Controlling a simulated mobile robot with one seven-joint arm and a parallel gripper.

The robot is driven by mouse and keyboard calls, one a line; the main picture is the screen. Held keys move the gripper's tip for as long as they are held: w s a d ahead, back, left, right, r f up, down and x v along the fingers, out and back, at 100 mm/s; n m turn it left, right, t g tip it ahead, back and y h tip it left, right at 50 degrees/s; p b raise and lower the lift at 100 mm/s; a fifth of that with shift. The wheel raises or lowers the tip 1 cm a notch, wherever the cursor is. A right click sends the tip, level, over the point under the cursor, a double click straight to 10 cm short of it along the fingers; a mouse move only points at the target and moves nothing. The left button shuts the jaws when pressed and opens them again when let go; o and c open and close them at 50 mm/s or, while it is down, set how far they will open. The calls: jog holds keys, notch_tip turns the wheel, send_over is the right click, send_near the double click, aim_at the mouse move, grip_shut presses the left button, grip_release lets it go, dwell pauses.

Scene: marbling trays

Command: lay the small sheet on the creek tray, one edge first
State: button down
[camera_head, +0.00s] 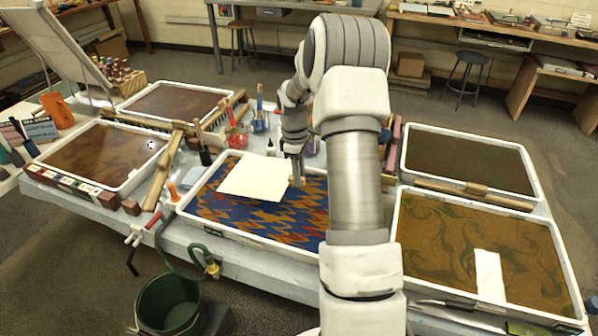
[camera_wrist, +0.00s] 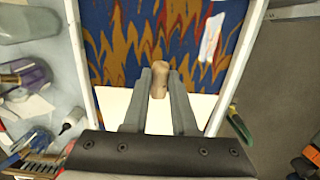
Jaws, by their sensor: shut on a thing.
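The small cream sheet (camera_head: 252,179) is over the front centre tray (camera_head: 205,225), which has a blue, orange and yellow flame pattern. My gripper (camera_head: 295,172) is at the sheet's right side, shut on a small wooden grip (camera_head: 297,182). In the wrist view the grip (camera_wrist: 159,80) stands between the fingers (camera_wrist: 158,85), at the edge of the white sheet (camera_wrist: 115,104). The sheet looks roughly level; I cannot tell whether any edge touches the tray's surface. No readable label shows which tray is the creek tray.
A green-brown swirled tray (camera_head: 404,290) with a white strip (camera_head: 488,275) is at front right. A dark tray (camera_head: 545,195) is behind it. Two brown trays are at left. Bottles and jars (camera_head: 261,118) crowd behind the centre tray. A green bucket (camera_head: 168,306) stands in front.

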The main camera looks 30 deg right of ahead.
jog(key=b, duration=0.3)
send_over(300, 207)
jog(key=shift+w+a+f, duration=0.1)
jog(key=shift+f, duration=3)
jog(key=shift+f+b, duration=0.35)
jog(key=shift+f, duration=0.4)
jog(key=shift+s+f+t+y+b, duration=0.2)
jog(key=shift+f+t+b, duration=0.15)
jog(key=shift+f, duration=0.45)
jog(key=shift+s+f+t+y+b, duration=0.1)
jog(key=shift+f+t+y+b, duration=0.2)
jog(key=shift+f, duration=0.45)
jog(key=c, duration=0.6)
grip_release()
jog(key=o, duration=0.3)
jog(key=shift+r, duration=0.1)
